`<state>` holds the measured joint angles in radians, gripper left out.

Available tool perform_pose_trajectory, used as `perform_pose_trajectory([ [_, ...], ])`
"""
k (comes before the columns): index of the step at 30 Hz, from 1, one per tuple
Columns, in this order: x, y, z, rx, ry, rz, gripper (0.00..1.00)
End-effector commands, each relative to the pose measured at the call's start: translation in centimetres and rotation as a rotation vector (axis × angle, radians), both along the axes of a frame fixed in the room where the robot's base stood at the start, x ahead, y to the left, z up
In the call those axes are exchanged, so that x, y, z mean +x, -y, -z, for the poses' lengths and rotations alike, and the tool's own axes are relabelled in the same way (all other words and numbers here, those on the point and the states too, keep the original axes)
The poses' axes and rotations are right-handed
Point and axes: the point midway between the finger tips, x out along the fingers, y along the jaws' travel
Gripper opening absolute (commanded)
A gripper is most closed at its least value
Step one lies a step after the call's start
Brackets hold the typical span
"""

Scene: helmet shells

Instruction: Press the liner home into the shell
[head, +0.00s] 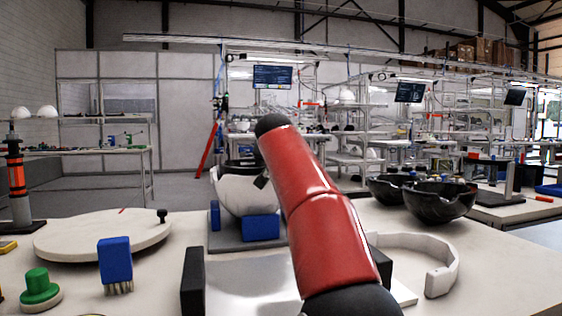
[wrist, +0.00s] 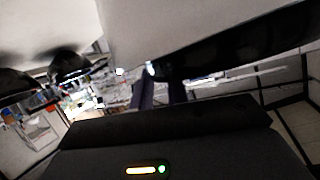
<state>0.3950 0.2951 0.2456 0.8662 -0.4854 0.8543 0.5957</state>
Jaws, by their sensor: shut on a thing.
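The white shell (head: 240,191) sits open side up on a fixture with blue blocks (head: 261,228), left of my red arm in the head view. The black liner (head: 238,163) shows as a dark edge at the shell's mouth; how deep it sits I cannot tell. In the wrist view, which looks upside down, the white shell (wrist: 190,25) fills the top and the dark liner edge (wrist: 240,50) runs along it. My gripper (wrist: 160,82) has its two dark fingers close together at that edge, shut on the liner. In the head view my arm hides most of the gripper and the contact.
Black bowl-shaped shells (head: 440,201) stand at the right. A white curved band (head: 447,265) lies on the right of the bench. A round pale board (head: 95,237), a blue brush (head: 115,262) and a green-knobbed stamp (head: 40,287) are at the left. A black upright block (head: 193,281) stands in front.

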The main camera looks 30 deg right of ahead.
Motion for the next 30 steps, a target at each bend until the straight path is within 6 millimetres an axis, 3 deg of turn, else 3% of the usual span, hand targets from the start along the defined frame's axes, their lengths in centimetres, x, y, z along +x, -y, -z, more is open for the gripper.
perform_pose_trajectory([
  [18, 0.0, 0.0, 1.6, 0.000, 0.002, 0.001, 0.00],
  [19, 0.0, 0.0, 1.6, 0.000, 0.002, 0.001, 0.17],
  [24, 0.0, 0.0, 1.5, 0.000, 0.001, 0.001, 0.40],
  [30, 0.0, 0.0, 1.5, -0.001, 0.001, 0.000, 0.41],
])
